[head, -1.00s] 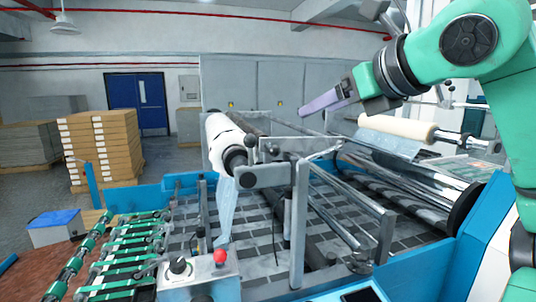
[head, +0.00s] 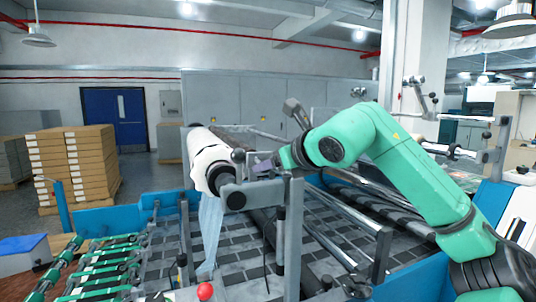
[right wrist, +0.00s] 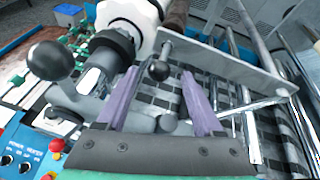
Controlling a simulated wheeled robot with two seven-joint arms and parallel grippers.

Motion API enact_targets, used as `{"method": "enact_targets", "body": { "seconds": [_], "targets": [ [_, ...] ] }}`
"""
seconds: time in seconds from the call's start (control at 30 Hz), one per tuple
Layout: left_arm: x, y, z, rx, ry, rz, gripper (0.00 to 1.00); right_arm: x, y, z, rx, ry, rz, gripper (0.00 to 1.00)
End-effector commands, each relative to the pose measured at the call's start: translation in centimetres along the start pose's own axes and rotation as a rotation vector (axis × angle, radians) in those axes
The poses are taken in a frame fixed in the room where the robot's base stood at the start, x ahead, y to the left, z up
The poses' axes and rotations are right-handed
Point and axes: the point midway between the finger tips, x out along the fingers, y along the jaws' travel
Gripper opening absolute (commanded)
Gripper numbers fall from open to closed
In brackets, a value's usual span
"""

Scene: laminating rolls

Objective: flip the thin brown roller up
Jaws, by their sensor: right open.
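The thin brown roller (right wrist: 176,18) shows only as a short dark brown piece at the top of the right wrist view, beside the white roll (right wrist: 130,12). In the head view the white roll (head: 207,155) lies left of centre, and the brown roller is hard to make out behind it. In the head view my right gripper (head: 262,166) is at the near end of the rolls. My left gripper is out of view.
A second black ball knob (right wrist: 50,61) stands left of the fingers. A metal side plate (right wrist: 225,65) runs close beyond the right finger. A red button (head: 205,291) and green conveyor belts (head: 100,268) are at the front left. Stacked cartons (head: 80,165) stand farther back.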

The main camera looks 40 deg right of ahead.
Motion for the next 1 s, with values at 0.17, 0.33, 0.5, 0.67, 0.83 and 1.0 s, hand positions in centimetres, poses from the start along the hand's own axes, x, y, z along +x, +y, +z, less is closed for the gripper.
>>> {"method": "enact_targets", "body": {
  "seconds": [0.17,0.33,0.5,0.67,0.83,1.0],
  "targets": [
    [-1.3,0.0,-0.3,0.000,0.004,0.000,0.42,2.0,0.0,0.1,-0.001,0.001,0.000,0.69],
    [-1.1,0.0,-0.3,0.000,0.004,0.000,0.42,2.3,0.0,0.0,-0.001,-0.001,0.000,0.69],
    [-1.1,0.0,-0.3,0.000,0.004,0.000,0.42,2.3,0.0,0.0,-0.001,-0.001,0.000,0.34],
    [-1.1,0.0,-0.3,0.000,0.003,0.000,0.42,2.3,0.0,0.0,-0.001,-0.001,0.000,0.00],
    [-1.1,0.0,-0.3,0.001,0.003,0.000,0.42,2.2,0.0,0.0,-0.001,-0.001,0.000,0.00],
    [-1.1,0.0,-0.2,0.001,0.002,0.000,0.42,2.2,0.0,0.0,-0.001,-0.002,-0.001,0.00]
  ]
}}
